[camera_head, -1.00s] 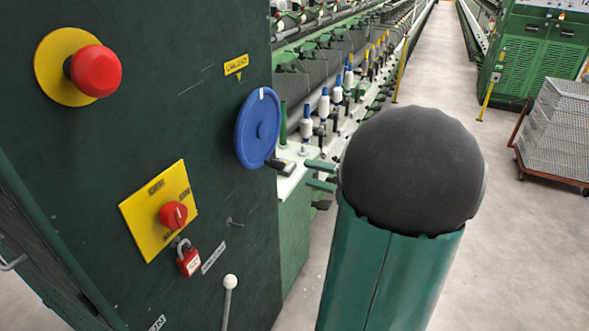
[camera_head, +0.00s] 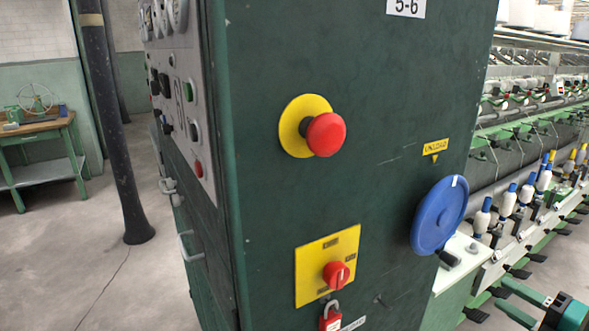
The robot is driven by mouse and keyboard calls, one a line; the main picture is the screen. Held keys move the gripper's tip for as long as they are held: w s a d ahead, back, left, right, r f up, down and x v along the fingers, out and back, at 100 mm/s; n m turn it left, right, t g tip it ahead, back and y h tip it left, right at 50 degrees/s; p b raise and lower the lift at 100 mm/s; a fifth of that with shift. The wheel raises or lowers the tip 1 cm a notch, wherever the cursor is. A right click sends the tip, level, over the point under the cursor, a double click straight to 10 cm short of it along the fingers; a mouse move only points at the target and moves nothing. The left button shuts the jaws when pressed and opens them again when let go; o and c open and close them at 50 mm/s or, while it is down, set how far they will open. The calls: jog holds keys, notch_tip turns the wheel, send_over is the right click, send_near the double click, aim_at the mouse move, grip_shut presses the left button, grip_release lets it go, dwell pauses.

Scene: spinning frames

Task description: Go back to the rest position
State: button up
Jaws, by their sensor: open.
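My gripper (camera_head: 501,293) shows at the lower right edge of the view. Its two teal fingers point left and stand apart, with nothing between them. Part of its teal and black body shows behind the fingers, and the rest of my arm is out of frame. The gripper is to the right of the dark green machine cabinet (camera_head: 385,205) and below the blue handwheel (camera_head: 439,215). I cannot tell how near it is to the machine.
The cabinet carries a red emergency button (camera_head: 326,134) and a red rotary switch (camera_head: 336,275) on a yellow plate. A red padlock (camera_head: 331,320) hangs below. Spindles with bobbins (camera_head: 508,201) line the right. A dark column (camera_head: 115,140), a workbench (camera_head: 42,128) and open floor are at left.

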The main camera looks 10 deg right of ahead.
jog(key=w+a+n+g+y, duration=0.3)
jog(key=w+a+n+g, duration=0.15)
jog(key=a+n, duration=0.6)
jog(key=s+a+m+g+h, duration=0.1)
jog(key=a+m+g+h, duration=0.1)
jog(key=a+m, duration=0.5)
jog(key=s+a+m+g+h, duration=0.2)
jog(key=a+m, duration=0.6)
jog(key=m, duration=0.8)
jog(key=s+a+m+g+h, duration=0.2)
jog(key=a+m+h, duration=0.3)
jog(key=m, duration=0.6)
jog(key=shift+s+a+f, duration=0.25)
jog(key=shift+a+f, duration=0.1)
jog(key=shift+a, duration=0.8)
jog(key=shift+m+g, duration=0.25)
